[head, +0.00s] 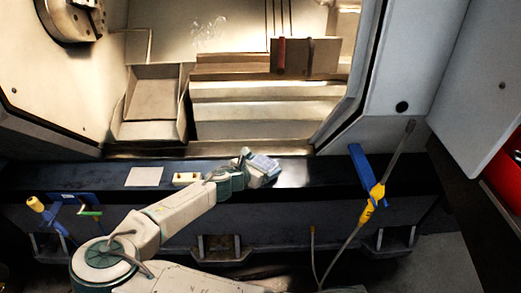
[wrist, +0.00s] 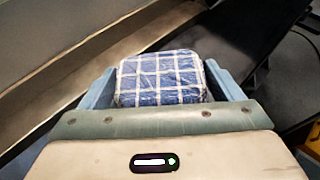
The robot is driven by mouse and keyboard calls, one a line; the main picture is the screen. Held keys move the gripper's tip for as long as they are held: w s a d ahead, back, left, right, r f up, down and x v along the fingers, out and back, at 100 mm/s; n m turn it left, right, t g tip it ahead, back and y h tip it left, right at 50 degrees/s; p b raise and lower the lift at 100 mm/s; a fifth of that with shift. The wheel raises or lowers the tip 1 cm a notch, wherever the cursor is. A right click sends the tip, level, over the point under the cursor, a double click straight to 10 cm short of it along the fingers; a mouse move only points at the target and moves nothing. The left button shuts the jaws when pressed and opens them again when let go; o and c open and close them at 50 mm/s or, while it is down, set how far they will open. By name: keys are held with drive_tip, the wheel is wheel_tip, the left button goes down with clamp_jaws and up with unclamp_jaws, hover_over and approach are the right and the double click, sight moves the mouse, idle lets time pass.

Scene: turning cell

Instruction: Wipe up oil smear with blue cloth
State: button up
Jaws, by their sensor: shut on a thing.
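My gripper (head: 258,174) is over the dark ledge (head: 320,172) at the front of the machine. It is shut on the blue cloth (head: 266,162), a folded pad with white checks. In the wrist view the cloth (wrist: 160,78) sits between the two blue fingers of my gripper (wrist: 162,88). A pale shiny patch (head: 293,173) shows on the ledge just right of the cloth; I cannot tell whether it is the oil smear or a reflection. The gripper hides part of the ledge, and contact between cloth and ledge cannot be told.
A white square sheet (head: 144,177) and a small cream block (head: 186,179) lie on the ledge left of my gripper. A blue bracket (head: 362,166) with a yellow-fitted hose (head: 376,194) stands at right. A yellow-handled tool (head: 36,204) hangs at left. The ledge's right part looks clear.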

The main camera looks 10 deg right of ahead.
drive_tip(key=shift+r+p, duration=2.1)
drive_tip(key=shift+r, duration=0.45)
